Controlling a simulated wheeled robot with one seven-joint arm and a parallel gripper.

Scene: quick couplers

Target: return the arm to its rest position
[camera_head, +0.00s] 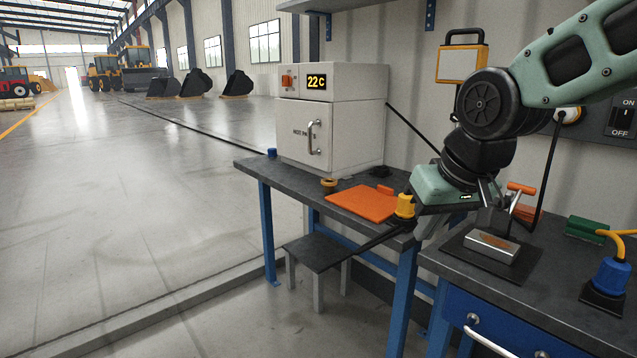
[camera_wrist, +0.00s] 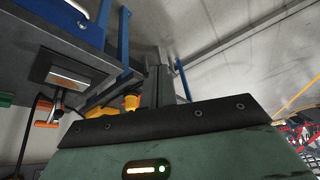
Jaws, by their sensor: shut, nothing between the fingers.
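My arm reaches in from the upper right in the head view, its green wrist above the gap between the two benches. My gripper (camera_head: 356,250) points down and left past the bench edge, its dark fingers shut together and empty. In the wrist view the gripper's fingers (camera_wrist: 161,72) show as a dark upright shape beyond the green wrist housing. A yellow coupler piece (camera_head: 405,206) stands at the left bench's right end, close beside my wrist. It also shows in the wrist view (camera_wrist: 131,102).
The left bench (camera_head: 262,170) carries a white oven (camera_head: 335,118) and an orange mat (camera_head: 362,202). A low stool (camera_head: 312,252) stands below the fingers. The right bench holds a clamp fixture (camera_head: 492,246) and a blue coupler (camera_head: 609,275). Open floor lies left.

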